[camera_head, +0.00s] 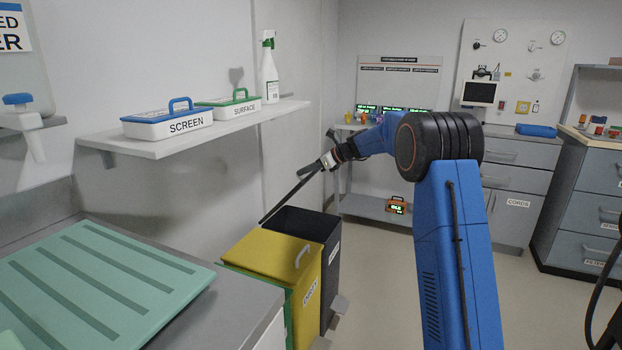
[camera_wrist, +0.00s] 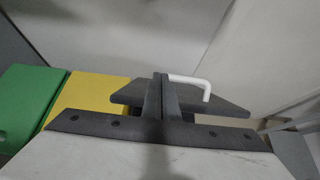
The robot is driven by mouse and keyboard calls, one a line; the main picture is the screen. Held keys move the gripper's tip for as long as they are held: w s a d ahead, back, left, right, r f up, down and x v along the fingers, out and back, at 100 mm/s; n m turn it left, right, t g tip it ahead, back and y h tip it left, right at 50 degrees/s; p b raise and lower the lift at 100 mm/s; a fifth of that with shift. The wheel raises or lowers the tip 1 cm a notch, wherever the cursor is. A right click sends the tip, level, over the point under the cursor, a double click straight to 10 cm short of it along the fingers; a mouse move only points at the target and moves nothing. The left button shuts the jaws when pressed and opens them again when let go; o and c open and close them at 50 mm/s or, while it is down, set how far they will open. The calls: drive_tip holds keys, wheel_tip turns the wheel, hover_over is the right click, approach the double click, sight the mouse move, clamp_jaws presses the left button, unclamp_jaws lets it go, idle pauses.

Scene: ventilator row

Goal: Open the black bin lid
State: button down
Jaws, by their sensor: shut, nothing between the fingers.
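The black bin (camera_head: 330,268) stands behind the yellow bin, and its dark inside shows. Its black lid (camera_head: 290,195) is raised and tilted, seen nearly edge-on, sloping up from the bin's left rim toward my gripper (camera_head: 328,161). In the wrist view my gripper (camera_wrist: 162,98) has its fingers together, with the dark lid (camera_wrist: 225,98) beyond them. The lid's white handle (camera_wrist: 192,81) reaches right from behind the fingertips, not between them. Whether the fingers touch the lid or handle I cannot tell.
The yellow bin (camera_head: 268,256), lid down, stands nearer, beside a green bin (camera_head: 289,320); the green lid (camera_wrist: 24,98) shows in the wrist view. A wall shelf (camera_head: 205,132) holds two boxes and a spray bottle. The floor at right is clear.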

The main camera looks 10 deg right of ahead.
drive_tip(key=w+a+r, duration=0.5)
drive_tip(key=w+a, duration=0.1)
drive_tip(key=a, duration=0.2)
drive_tip(key=shift+w+a, duration=0.15)
drive_tip(key=shift+a, duration=0.2)
drive_tip(key=v, duration=1.7)
wheel_tip(320, 180, down, 11)
drive_tip(key=a+n+y, duration=0.2)
drive_tip(key=n+y, duration=0.4)
drive_tip(key=n, duration=0.5)
drive_tip(key=d+f+n+t+y, duration=0.2)
drive_tip(key=d+f+n+t, duration=0.4)
drive_tip(key=d+f+n, duration=0.15)
drive_tip(key=shift+m, duration=0.25)
drive_tip(key=x, duration=0.9)
drive_tip(key=f+x, duration=0.1)
drive_tip(key=x, duration=0.4)
drive_tip(key=shift+w+a, duration=0.2)
drive_tip(key=shift+a, duration=0.2)
